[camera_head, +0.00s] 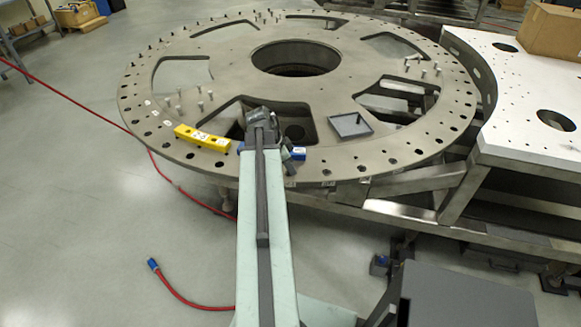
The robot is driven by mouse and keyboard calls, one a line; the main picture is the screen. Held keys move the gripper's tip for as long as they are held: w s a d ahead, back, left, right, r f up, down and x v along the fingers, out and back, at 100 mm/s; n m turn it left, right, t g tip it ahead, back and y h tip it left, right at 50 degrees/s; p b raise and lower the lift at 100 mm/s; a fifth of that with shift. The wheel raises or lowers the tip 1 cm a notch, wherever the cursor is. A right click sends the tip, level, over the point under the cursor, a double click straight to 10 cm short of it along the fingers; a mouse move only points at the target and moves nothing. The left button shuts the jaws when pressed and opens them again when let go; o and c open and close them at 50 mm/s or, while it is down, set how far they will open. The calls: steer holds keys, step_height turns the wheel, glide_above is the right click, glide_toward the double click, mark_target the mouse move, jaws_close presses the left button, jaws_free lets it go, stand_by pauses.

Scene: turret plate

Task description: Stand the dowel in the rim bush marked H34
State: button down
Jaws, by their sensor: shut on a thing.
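The round turret plate (405,150) lies flat, with holes along its rim. Small pale marks (155,113) sit by some holes at the left rim, too small to read, so I cannot tell which bush is H34. My arm reaches from the bottom over the near rim. My gripper (262,117) is over the inner part of the plate, by a near cut-out. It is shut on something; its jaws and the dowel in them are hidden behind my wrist.
A yellow block (202,138) lies on the near-left rim. A blue item (298,153) is right of my arm, and a dark square tray (350,125) is farther right. Several upright pins stand on the plate. A red hose (185,298) lies on the floor.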

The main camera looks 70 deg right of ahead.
steer(key=shift+a+f, duration=0.1)
stand_by(0.3)
steer(key=c, duration=1.3)
jaws_free()
steer(key=shift+c, duration=0.2)
steer(key=p+v, duration=0.7)
steer(key=v, duration=0.1)
